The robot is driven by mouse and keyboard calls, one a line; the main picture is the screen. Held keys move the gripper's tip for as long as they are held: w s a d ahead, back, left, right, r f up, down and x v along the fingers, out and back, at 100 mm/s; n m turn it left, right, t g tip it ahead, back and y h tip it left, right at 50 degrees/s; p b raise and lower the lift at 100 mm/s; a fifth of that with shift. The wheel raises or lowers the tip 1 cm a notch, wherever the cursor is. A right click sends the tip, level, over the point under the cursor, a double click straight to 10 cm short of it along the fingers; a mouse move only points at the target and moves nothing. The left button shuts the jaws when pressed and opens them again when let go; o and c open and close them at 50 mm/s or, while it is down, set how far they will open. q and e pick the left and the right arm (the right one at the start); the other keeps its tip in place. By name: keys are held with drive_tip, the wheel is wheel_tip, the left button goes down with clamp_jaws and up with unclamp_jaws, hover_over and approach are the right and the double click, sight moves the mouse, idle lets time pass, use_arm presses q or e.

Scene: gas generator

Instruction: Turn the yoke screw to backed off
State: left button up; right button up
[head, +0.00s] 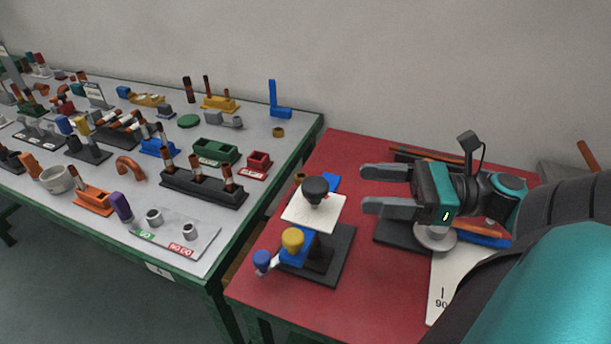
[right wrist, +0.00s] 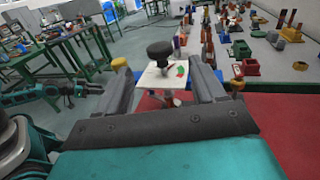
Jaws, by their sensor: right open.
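A small stand (head: 322,262) with a black base is on the red table. It carries a white plate (head: 328,212), a blue bracket, a black round knob (head: 315,190) on top and a yellow knob (head: 292,240) at its front. I cannot tell for sure which knob is the yoke screw. My right gripper (head: 370,190) is open and empty, to the right of the stand, its fingers pointing at it. In the right wrist view the black knob (right wrist: 160,52) shows between the fingers, beyond their tips. My left gripper (right wrist: 88,88) seems to show small at the left there; its jaws are unclear.
A grey bench (head: 215,212) with green edges, full of small coloured fixtures, stands to the left. Behind and under my right gripper are a dark block (head: 395,234), a grey disc and a white angle plate (head: 450,275). The table's front middle is clear.

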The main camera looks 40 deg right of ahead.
sight(315, 195)
drive_tip(key=x, duration=1.1)
drive_tip(key=shift+w+a, duration=0.2)
drive_tip(key=shift+a, duration=0.15)
drive_tip(key=shift+c, duration=0.4)
